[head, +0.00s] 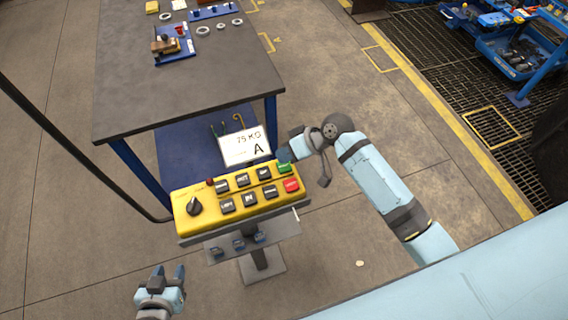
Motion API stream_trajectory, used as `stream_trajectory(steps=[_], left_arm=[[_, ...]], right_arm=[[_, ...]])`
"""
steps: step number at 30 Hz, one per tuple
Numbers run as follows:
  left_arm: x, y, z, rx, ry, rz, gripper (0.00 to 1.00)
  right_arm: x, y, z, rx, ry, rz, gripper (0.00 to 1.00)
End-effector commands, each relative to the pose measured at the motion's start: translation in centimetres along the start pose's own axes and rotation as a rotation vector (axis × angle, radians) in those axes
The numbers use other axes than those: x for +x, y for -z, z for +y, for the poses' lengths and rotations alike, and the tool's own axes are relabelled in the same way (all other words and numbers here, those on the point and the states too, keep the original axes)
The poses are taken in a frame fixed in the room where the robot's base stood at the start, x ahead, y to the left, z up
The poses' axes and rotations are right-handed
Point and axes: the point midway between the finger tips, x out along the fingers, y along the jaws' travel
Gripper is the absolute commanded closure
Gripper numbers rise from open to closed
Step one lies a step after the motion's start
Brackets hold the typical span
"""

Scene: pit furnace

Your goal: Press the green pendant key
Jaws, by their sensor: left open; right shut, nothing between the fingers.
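The yellow pendant box (214,217) stands on a post in the middle of the view. It has a dark rotary knob at left, two rows of dark keys, and a red key (291,185) at lower right. The green pendant key (284,168) is at its upper right. My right gripper (284,156) is shut and empty, right at the far edge of the green key; I cannot tell whether it touches it. My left gripper (167,274) is open and empty, low at the left, apart from the box.
A white sign (245,147) reading "75 KG A" stands behind the box. A dark-topped table (185,85) with rings and blue fixtures is beyond. A small shelf (280,228) sits below the box. Blue bins (518,52) are at upper right. Floor at lower left is clear.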

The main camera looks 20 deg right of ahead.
Motion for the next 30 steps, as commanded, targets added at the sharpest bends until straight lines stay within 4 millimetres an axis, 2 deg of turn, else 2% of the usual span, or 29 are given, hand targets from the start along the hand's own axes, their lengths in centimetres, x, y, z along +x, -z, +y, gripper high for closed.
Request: stream_trajectory(steps=[12,30], left_arm=[[0.5,0.9,-0.2,0.004,0.002,0.016,0.57],[0.1,0.2,-0.1,0.000,0.001,0.004,0.57]], right_arm=[[-2.8,2.1,-2.0,-0.002,-0.001,0.002,1.00],[-3.1,2.3,-2.3,0.000,0.000,0.000,1.00]])
